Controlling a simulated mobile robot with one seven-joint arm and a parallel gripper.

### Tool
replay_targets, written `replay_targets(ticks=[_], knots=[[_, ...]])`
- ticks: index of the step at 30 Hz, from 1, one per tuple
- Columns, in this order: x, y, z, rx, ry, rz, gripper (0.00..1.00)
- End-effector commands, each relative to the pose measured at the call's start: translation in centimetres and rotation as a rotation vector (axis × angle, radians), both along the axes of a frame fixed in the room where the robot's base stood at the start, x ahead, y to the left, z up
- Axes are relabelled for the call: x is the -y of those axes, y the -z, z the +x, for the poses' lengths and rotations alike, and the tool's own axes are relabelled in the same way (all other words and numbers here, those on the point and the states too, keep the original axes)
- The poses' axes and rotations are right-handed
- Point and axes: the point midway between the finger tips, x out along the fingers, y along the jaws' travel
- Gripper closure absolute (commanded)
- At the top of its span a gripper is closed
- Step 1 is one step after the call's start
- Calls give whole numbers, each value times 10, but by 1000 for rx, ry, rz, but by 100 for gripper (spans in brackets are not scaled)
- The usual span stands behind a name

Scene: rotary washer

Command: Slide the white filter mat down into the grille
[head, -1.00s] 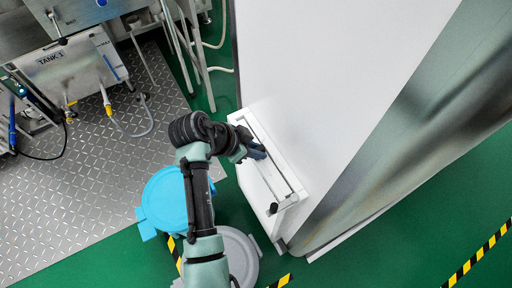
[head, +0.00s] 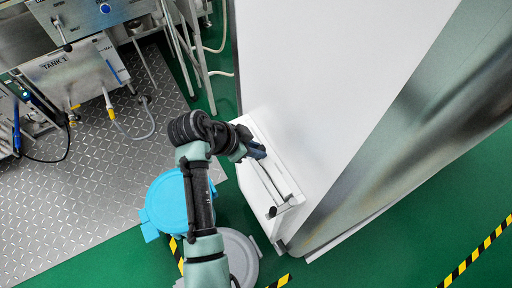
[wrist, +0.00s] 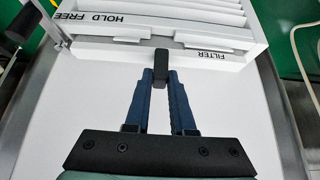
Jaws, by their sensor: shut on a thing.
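The white grille (head: 285,180) is a box with slats on the side of the tall white cabinet. In the wrist view the grille (wrist: 190,15) lies across the top, with "HOLD FREE" and "FILTER" printed on its edge. In the wrist view my gripper (wrist: 161,78) is shut on a small black tab (wrist: 161,58) at the middle of the grille's edge.
A dark-knobbed lever (head: 272,211) stands at the grille's near end. The white cabinet wall (head: 320,70) rises close beside my gripper. A blue lidded bin (head: 165,202) and a grey one (head: 240,252) stand near my arm. Open green floor (head: 400,240) lies at the right.

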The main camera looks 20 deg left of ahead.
Motion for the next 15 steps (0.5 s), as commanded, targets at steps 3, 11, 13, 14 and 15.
replay_targets(ticks=[3, 11, 13, 14, 15], knots=[[0, -14, 0, 0, 0, 0, 100], [0, -35, 0, 0, 0, 0, 100], [0, -40, 0, 0, 0, 0, 100], [0, -42, 0, 0, 0, 0, 100], [0, -43, 0, 0, 0, 0, 100]])
